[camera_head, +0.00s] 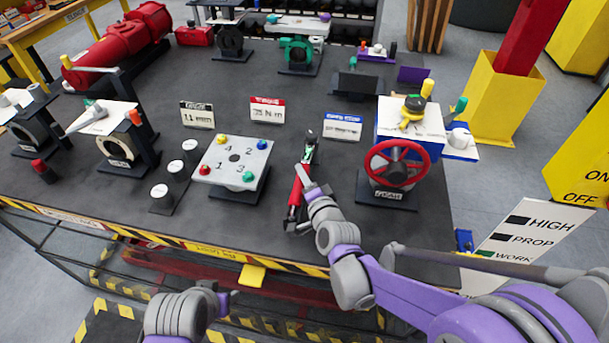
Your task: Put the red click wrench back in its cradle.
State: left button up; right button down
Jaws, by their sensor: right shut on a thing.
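The red click wrench (296,193) lies lengthwise over the dark bench top, right of the bolt plate. Its far end (309,142) is dark with a green and pale part. My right gripper (304,180) is shut on the red wrench near its middle and covers part of it. A dark piece (296,216) shows at the near end of the wrench; I cannot tell whether it is the cradle or part of the wrench. Whether the wrench touches the bench is unclear. My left gripper (228,298) is low, in front of the bench edge; its jaws are not clear.
The bolt plate (234,162) with coloured bolts stands left of the wrench. A red handwheel valve (397,164) stands to the right. Cards, including a red-topped one (267,110), stand behind. Several small round pieces (176,170) are left of the plate.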

jog(key=shift+f, duration=0.8)
jog(key=shift+c, duration=2.2)
grip_release()
jog(key=v, duration=1.1)
